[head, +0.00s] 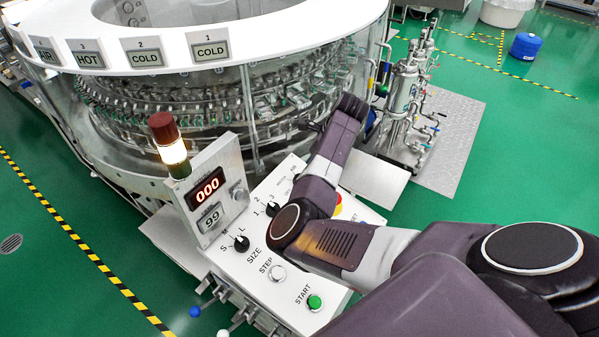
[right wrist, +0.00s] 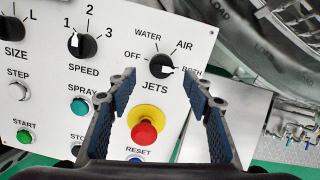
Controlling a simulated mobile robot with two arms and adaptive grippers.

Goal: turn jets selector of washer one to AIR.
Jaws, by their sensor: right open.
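The jets selector (right wrist: 162,65) is a round black knob on the white control panel in the right wrist view. Its white pointer mark faces right, toward the BOTH label, which is partly covered by my fingertip. The AIR label (right wrist: 184,47) is printed at its upper right, WATER at upper left and OFF at left. My right gripper (right wrist: 158,78) is open, its two fingers on either side of the knob in the picture. Whether they touch it, I cannot tell. In the head view my right arm covers the selector and the gripper. My left gripper is not in view.
A red emergency button (right wrist: 145,131) with a yellow collar lies below the selector, between my fingers in the picture. The speed selector (right wrist: 82,45) and spray button (right wrist: 80,107) are to the left. The rotary washer (head: 210,95) stands behind the panel, with a signal lamp (head: 171,150).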

